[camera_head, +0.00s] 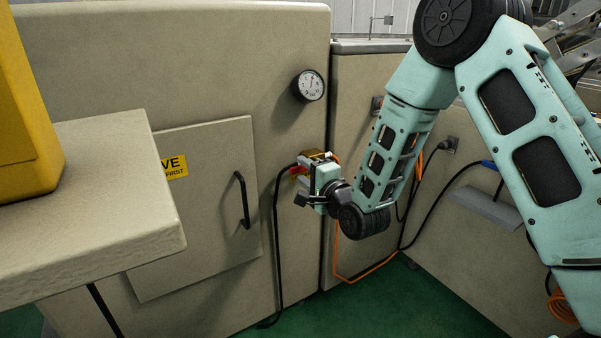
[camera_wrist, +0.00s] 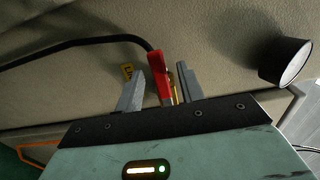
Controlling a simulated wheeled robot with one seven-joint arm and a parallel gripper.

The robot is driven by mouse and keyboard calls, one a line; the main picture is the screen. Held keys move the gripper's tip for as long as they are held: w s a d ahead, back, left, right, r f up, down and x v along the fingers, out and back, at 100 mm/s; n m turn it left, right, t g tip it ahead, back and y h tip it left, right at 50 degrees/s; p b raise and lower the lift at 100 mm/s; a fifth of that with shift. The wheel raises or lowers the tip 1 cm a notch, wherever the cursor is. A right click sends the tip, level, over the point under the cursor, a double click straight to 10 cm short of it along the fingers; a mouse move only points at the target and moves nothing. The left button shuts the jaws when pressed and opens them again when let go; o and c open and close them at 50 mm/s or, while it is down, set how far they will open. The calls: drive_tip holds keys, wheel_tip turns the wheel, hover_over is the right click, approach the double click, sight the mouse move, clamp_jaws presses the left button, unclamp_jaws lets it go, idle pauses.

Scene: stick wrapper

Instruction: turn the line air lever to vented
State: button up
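The red line air lever (camera_wrist: 158,75) stands between the two fingers of my gripper (camera_wrist: 160,70) in the wrist view, with a brass-coloured part beside it. The fingers are spread, with a gap on the left finger's side; I cannot tell whether the right one touches. In the head view my gripper (camera_head: 303,180) is at the cabinet's right edge, and only a bit of the red lever (camera_head: 297,170) shows past it. The rest of the valve is mostly hidden by my gripper.
A round gauge (camera_head: 308,86) sits on the cabinet above the valve; it also shows in the wrist view (camera_wrist: 291,62). A black hose (camera_head: 276,240) hangs left of the valve. A door handle (camera_head: 242,200) and a grey worktop (camera_head: 90,205) are farther left. Orange tubing (camera_head: 352,280) runs below.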

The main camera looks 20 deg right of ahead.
drive_tip(key=shift+x, duration=1.15)
clamp_jaws()
